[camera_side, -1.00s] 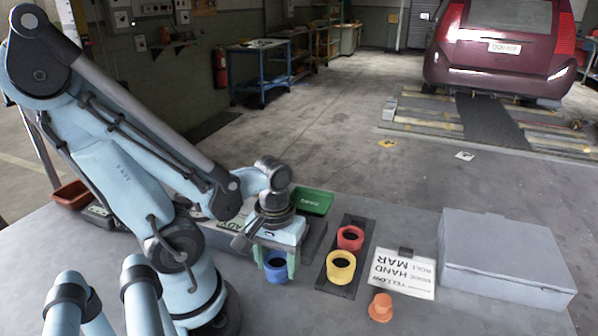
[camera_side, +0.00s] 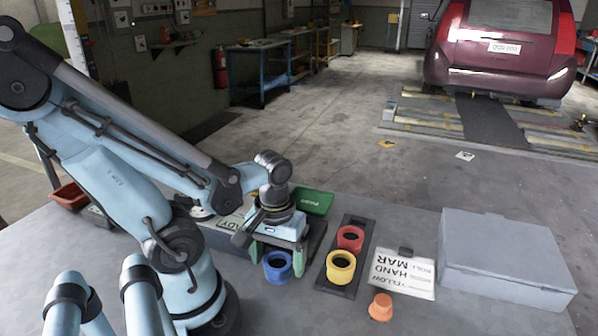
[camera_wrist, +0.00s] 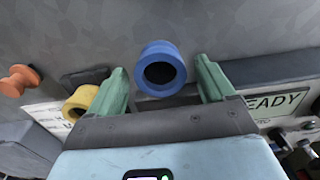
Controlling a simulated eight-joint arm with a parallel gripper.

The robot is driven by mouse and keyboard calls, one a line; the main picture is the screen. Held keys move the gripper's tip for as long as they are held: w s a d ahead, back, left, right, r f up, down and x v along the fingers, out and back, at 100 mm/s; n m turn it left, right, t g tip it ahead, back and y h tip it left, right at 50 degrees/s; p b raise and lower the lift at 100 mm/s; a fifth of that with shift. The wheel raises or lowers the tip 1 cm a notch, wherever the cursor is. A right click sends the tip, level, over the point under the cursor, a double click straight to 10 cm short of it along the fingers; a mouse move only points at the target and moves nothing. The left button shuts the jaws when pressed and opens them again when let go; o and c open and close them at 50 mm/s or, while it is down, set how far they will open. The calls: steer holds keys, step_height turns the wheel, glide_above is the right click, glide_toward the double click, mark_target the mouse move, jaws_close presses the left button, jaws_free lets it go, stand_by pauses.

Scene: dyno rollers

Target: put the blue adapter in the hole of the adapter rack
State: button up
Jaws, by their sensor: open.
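The blue adapter (camera_side: 278,270) is a short ring with a dark opening, upright left of the dark plate with the yellow and red adapters. Its base contact is unclear. My gripper (camera_side: 277,262) is open at it, one green finger on either side. In the wrist view the blue adapter (camera_wrist: 162,66) shows between the spread fingertips of my gripper (camera_wrist: 160,72), with gaps on both sides. The dark plate (camera_side: 357,222), perhaps the adapter rack, carries a yellow adapter (camera_side: 341,270) and a red adapter (camera_side: 350,239).
An orange knobbed piece (camera_side: 380,308) stands near the front, below a white printed card (camera_side: 402,275). A large grey box (camera_side: 505,255) fills the right. A green tray (camera_side: 314,202) lies behind my gripper. Bare bench lies in front of the blue adapter.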

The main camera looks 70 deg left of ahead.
mark_target(278, 266)
steer(key=shift+r, duration=5.45)
steer(key=w+m+t, duration=0.1)
steer(key=w, duration=0.1)
steer(key=w+d+m+t, duration=0.1)
steer(key=w, duration=0.1)
steer(key=w+m+t, duration=0.1)
steer(key=m, duration=0.1)
steer(key=shift+w+d+f, duration=0.15)
steer(key=shift+w+f, duration=0.25)
steer(key=shift+o, duration=0.4)
steer(key=w+d+m+t, duration=0.2)
steer(key=w+m+t, duration=0.1)
steer(key=w+m, duration=0.1)
steer(key=shift+w+d+r+t, duration=0.3)
steer(key=shift+w+t, duration=0.1)
steer(key=shift+w, duration=0.4)
steer(key=shift+w+d+r+m, duration=0.15)
steer(key=shift+w+m, duration=0.15)
steer(key=shift+m, duration=0.2)
